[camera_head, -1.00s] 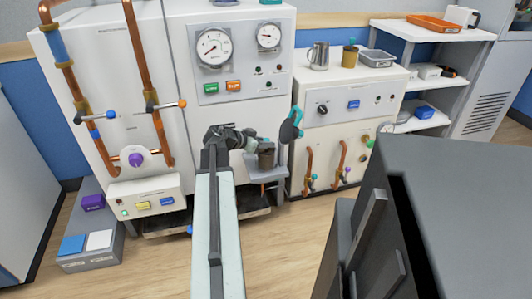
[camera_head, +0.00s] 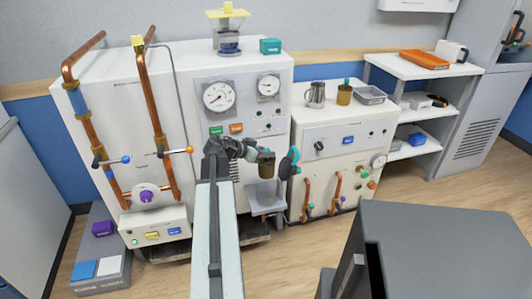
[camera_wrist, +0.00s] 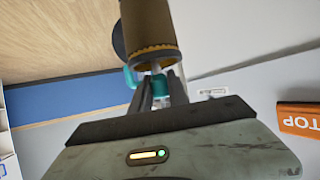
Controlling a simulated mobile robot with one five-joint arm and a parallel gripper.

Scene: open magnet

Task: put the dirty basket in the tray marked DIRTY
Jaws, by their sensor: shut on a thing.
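The basket in my gripper is a brown cylinder (camera_head: 267,168) with a teal knob on top. In the wrist view the brown cylinder (camera_wrist: 149,25) has a gold rim, and the fingers close around its teal knob. My gripper (camera_head: 258,152) is shut on it and holds it above the small grey ledge on the front of the large white machine. An orange tray (camera_head: 425,59) sits on the white shelf at the back right. A grey metal tray (camera_head: 370,95) sits on the white cabinet. I cannot read their markings.
A metal jug (camera_head: 315,95) and another gold basket (camera_head: 344,95) with a teal top stand beside the metal tray. A teal-and-black lever (camera_head: 289,163) is close right of the held basket. A large dark grey block (camera_head: 440,245) fills the lower right.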

